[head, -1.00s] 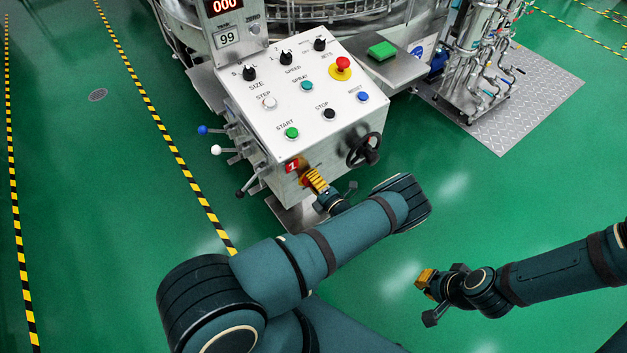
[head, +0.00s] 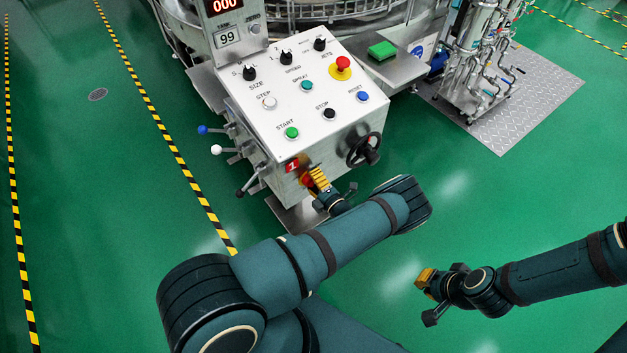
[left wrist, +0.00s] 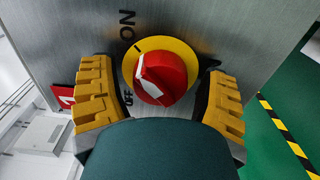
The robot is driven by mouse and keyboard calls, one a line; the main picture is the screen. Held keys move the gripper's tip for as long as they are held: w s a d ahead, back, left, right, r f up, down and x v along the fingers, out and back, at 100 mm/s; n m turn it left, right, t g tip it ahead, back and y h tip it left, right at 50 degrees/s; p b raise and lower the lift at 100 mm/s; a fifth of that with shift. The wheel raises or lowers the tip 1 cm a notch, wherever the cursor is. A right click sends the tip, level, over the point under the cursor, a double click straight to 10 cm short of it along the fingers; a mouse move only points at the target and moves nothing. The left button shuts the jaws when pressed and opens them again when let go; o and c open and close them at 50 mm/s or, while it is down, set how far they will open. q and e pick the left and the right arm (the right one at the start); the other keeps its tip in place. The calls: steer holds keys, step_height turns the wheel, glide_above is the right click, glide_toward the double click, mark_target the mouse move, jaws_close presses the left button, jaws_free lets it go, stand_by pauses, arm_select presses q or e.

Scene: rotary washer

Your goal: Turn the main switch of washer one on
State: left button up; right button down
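The main switch (left wrist: 168,75) is a red knob with a white pointer mark on a yellow disc, in the left wrist view. ON is printed above it and OFF at its lower left. The white mark lies on the knob's left side, its upper end towards the short tick near ON. My left gripper (head: 319,178) is at the front of washer one's control box (head: 340,128). Its yellow fingers are open on both sides of the knob, with visible gaps. My right gripper (head: 425,279) hangs away from the box over the floor; its finger gap is unclear.
A red plate marked 1 (head: 292,166) is left of the switch. A black handwheel (head: 364,150) sticks out close to the right of my left gripper. Levers (head: 217,150) project from the box's left side. Green floor around my right gripper is clear.

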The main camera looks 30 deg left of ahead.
stand_by(0.3)
arm_select(q)
steer(key=v, duration=1.2)
